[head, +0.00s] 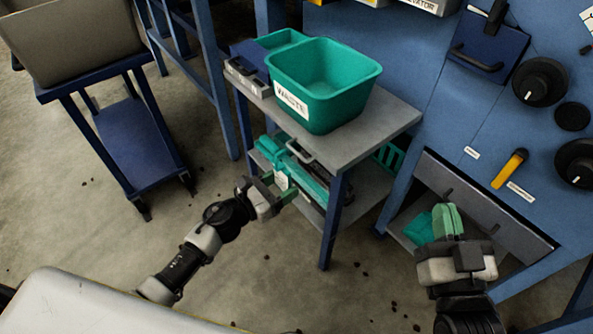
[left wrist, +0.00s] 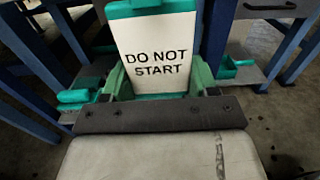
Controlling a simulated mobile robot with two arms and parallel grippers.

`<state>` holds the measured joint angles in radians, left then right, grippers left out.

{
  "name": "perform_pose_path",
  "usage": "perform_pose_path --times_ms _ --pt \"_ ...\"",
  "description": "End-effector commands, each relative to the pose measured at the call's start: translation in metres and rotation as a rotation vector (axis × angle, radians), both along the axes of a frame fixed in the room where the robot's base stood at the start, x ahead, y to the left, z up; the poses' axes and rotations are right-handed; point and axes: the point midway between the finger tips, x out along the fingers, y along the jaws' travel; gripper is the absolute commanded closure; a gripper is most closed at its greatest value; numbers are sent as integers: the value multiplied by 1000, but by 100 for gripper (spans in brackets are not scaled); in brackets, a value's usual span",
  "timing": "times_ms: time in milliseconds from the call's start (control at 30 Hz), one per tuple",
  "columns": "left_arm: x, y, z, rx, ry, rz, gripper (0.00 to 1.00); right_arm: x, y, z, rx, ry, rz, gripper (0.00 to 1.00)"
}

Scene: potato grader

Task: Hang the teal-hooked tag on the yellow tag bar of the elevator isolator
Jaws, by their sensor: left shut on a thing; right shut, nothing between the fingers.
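My left gripper (head: 283,190) is shut on a white tag with a teal top (left wrist: 153,50), in front of the side table's lower shelf. In the left wrist view the tag stands upright between the green fingers and reads "DO NOT START". Its hook is out of frame there. In the head view the tag (head: 282,181) is small and partly hidden. My right gripper (head: 450,219) is shut and empty, in front of an opening in the blue cabinet. At the top edge, a grey box (head: 428,5) has a cut-off label ending "EVATOR". I cannot make out its tag bar.
A teal WASTE bin (head: 325,90) stands on the grey side table (head: 385,125). Teal items (head: 305,175) lie on its lower shelf. The blue cabinet (head: 440,95) carries black knobs and a yellow handle (head: 510,168). A blue cart (head: 125,140) stands left. Floor between is mostly clear.

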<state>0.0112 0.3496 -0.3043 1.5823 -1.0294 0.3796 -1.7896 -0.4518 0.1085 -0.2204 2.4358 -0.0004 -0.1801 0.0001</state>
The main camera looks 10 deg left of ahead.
Motion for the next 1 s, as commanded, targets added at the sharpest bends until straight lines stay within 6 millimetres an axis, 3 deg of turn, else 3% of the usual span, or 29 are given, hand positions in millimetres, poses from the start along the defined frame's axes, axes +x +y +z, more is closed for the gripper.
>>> perform_pose_path --times_ms 600,1000 --pt "-35 26 0 0 0 0 62 -2 2 12 27 -101 6 100" --pt "-39 30 1 0 -1 -1 62 -2 3 17 34 -129 11 100"
